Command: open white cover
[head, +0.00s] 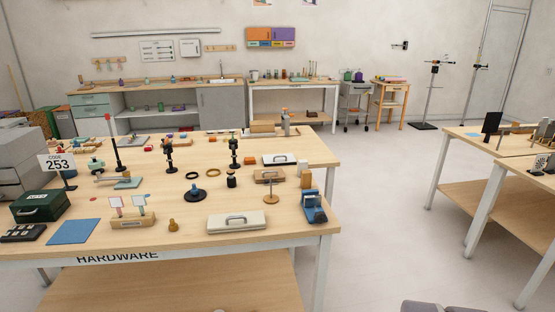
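Two white covers with handles lie on the near wooden table. The front one (240,225) is a long, off-white piece with a grey handle, near the table's front edge. The other white cover (281,162) is smaller, with a dark handle, and lies farther back near the table's right side. Both look shut down flat; I cannot tell what is under them or which one the task names. My gripper is not in view.
The table (100,238), marked HARDWARE, also holds a blue device (314,207) at its right corner, a small round stand (271,197), a brass-coloured knob piece (173,226) and a dark green case (40,207). Open floor (385,215) lies between it and the right-hand table (485,185).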

